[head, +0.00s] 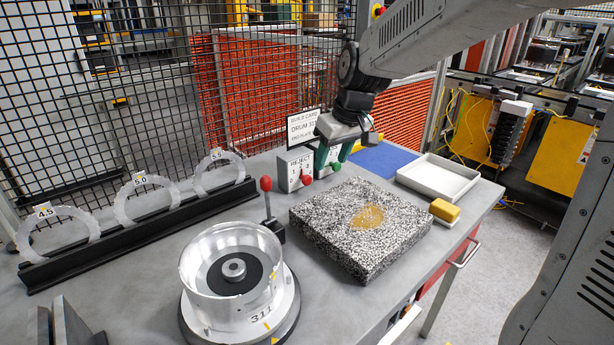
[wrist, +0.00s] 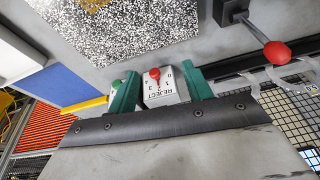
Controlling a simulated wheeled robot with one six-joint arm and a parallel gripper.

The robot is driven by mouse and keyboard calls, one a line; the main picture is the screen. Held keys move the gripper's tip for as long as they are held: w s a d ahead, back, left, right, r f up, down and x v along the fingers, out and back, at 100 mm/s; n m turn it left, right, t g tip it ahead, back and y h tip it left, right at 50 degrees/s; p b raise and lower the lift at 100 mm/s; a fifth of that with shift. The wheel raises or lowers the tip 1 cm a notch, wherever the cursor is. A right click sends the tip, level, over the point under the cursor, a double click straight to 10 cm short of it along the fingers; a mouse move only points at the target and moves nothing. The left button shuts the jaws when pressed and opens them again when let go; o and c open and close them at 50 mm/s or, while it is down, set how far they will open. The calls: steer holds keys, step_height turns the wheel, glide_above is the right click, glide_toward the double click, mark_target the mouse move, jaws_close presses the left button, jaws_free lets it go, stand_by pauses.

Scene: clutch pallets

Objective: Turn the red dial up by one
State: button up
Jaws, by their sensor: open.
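The red dial (head: 306,180) sits low on the front of a white box labelled REJECT (head: 294,168), with numbers around it. In the wrist view the red dial (wrist: 154,73) and the box (wrist: 165,92) appear upside down. I cannot tell which number the dial points to. In the wrist view the REJECT box shows between the fingers, which look apart from the dial. A second white box carries a green dial (head: 336,166); it is partly hidden by my gripper.
A red-knobbed lever (head: 267,186) stands left of the REJECT box. A speckled block (head: 345,240) lies in front. A metal drum (head: 232,275), a rack of clear rings (head: 140,195), a white tray (head: 437,176) and a yellow block (head: 444,211) are also on the table.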

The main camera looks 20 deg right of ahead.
steer(key=n, duration=0.1)
glide_toward(308, 176)
step_height(308, 176, down, 2)
steer(key=shift+t, duration=0.5)
steer(key=x, duration=0.7)
steer(key=shift+a+f, duration=0.25)
steer(key=shift+f, duration=0.15)
steer(key=c, duration=1)
steer(key=shift+o, duration=0.2)
steer(key=shift+a, duration=0.15)
steer(key=shift+d+y, duration=0.2)
steer(key=shift+y, duration=0.1)
